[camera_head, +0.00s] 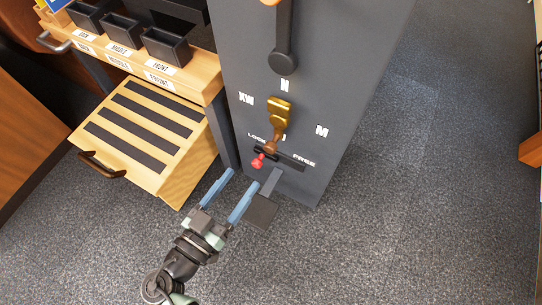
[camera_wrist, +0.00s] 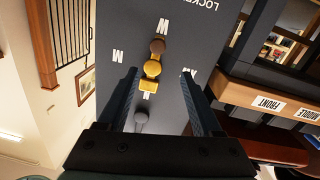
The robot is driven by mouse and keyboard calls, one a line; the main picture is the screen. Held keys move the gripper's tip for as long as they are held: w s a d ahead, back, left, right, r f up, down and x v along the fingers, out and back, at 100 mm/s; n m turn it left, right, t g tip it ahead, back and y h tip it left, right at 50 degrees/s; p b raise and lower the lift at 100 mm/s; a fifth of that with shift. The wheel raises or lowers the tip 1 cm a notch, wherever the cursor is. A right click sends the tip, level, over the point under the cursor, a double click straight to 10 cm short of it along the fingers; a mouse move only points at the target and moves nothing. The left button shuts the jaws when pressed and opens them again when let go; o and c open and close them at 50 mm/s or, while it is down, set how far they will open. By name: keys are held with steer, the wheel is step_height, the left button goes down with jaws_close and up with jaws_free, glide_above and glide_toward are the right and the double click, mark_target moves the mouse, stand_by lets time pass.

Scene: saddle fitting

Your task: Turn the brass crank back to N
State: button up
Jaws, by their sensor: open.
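The brass crank (camera_head: 279,110) is on the dark grey panel (camera_head: 240,60). Its arm points down from the hub, away from the N above it, and ends in a brown knob (camera_head: 270,147). The knob partly hides the lower letter in the head view. In the wrist view, turned over, the crank (camera_wrist: 150,72) and its brown knob (camera_wrist: 157,46) point toward the W. M and XW are at the sides. My gripper (camera_head: 245,177) is open and empty, below and in front of the knob. In the wrist view the crank shows between the fingers (camera_wrist: 160,74), apart from them.
A red-tipped lever (camera_head: 257,162) sits in the LOCKED–FREE slot just below the crank, close to my fingertips. A grey pedal (camera_head: 261,211) juts out below. A dark hanging handle (camera_head: 284,60) is above N. A wooden drawer (camera_head: 150,135) stands open at left. Carpet at right is clear.

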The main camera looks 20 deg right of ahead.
mark_target(268, 151)
steer(key=b+x, duration=0.1)
steer(key=x, duration=0.3)
steer(key=b+x, duration=0.1)
steer(key=x, duration=0.3)
steer(key=f+b+x, duration=0.1)
steer(key=b+x, duration=0.1)
steer(key=x, duration=0.2)
steer(key=shift+s+d, duration=0.15)
steer(key=shift+d, duration=0.2)
jaws_close()
stand_by(1.0)
